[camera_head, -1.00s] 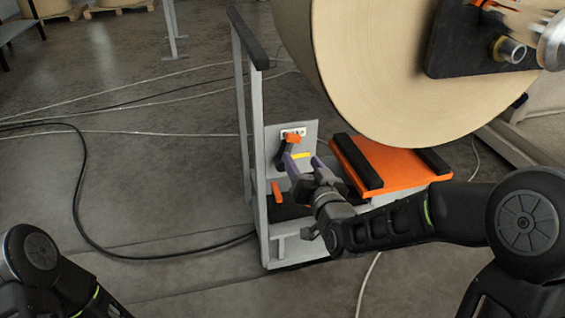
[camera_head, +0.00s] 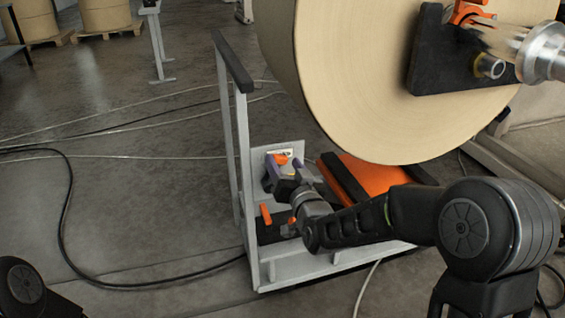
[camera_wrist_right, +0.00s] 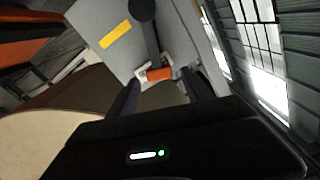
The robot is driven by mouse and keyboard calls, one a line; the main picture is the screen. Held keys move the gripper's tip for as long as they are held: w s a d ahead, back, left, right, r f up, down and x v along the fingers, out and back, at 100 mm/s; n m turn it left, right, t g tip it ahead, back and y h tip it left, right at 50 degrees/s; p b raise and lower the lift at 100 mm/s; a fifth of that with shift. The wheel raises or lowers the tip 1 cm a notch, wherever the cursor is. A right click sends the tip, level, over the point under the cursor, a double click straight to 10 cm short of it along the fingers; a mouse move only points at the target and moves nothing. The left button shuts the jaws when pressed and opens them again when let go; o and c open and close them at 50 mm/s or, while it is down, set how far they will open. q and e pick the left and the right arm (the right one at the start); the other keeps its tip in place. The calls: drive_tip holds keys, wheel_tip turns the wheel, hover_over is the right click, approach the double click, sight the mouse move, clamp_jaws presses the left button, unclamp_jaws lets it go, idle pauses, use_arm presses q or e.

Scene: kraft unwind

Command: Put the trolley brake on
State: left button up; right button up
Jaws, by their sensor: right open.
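The trolley (camera_head: 245,150) is a grey frame with a dark handle bar, standing below a large roll. Its grey upright plate (camera_head: 262,147) carries a brake lever with an orange end (camera_head: 279,158). In the right wrist view the lever is a black arm (camera_wrist_right: 152,42) with an orange grip (camera_wrist_right: 159,74) on the plate beside a yellow label (camera_wrist_right: 115,34). My right gripper (camera_head: 283,167) is at the plate, with its fingers open on either side of the orange grip. I cannot tell whether they touch it. My left gripper is out of view; only part of that arm shows.
The big kraft roll (camera_head: 350,70) hangs close above my right forearm. The trolley's orange pad (camera_head: 368,182) lies to the right of the plate. An orange piece (camera_head: 265,214) stands low on the trolley. Cables (camera_head: 68,200) cross the floor at left, which is otherwise clear.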

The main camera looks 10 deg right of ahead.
drive_tip(key=shift+w, duration=0.95)
drive_tip(key=shift+c, duration=0.4)
clamp_jaws()
idle(0.3)
